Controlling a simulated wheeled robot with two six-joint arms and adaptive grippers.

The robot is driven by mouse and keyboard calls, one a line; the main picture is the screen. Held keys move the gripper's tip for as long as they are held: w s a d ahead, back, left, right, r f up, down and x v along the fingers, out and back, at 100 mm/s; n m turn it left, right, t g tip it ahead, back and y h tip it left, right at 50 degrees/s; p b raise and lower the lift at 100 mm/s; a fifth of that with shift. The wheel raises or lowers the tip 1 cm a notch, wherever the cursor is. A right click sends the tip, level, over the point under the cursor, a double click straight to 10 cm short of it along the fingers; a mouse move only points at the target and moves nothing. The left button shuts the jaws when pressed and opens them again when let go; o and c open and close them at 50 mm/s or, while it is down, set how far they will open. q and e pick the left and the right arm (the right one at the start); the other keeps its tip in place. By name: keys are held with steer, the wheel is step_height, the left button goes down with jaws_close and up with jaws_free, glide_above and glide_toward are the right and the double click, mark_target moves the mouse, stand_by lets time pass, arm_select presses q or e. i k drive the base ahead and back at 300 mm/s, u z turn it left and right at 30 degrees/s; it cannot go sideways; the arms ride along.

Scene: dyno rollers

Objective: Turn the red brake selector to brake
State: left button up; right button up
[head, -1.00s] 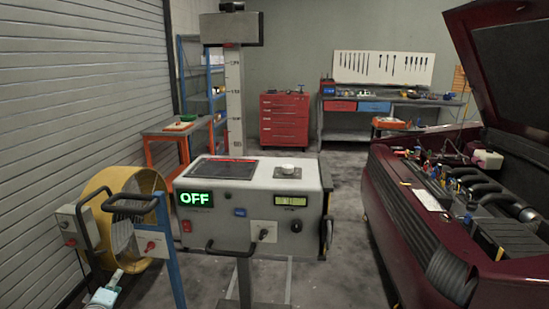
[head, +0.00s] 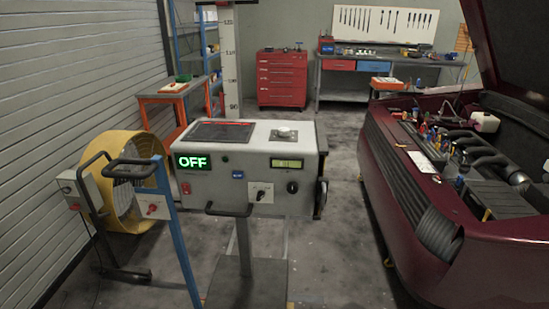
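A small pale box on the blue stand (head: 177,235) carries a red knob (head: 152,209). A second grey box (head: 76,188) beside the yellow fan also has a small red control (head: 67,190). The grey console (head: 225,160) on a pedestal shows a green "OFF" display (head: 192,162) and a red switch (head: 186,188). A white plate on its front bears a dark-tipped lever (head: 260,194). I cannot tell for certain which red control is the brake selector, nor read its setting. Neither of my grippers is in view.
A yellow drum fan (head: 118,200) stands at the left by the shutter wall. A dark red car (head: 400,200) with its hood up fills the right. The red tool chest (head: 282,78) and workbench stand at the back. Floor between console and car is clear.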

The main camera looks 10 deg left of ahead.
mark_target(152, 208)
steer(key=u, duration=0.75)
steer(key=k, duration=1.3)
steer(key=u, duration=0.1)
steer(key=i, duration=1.85)
steer(key=z, duration=0.7)
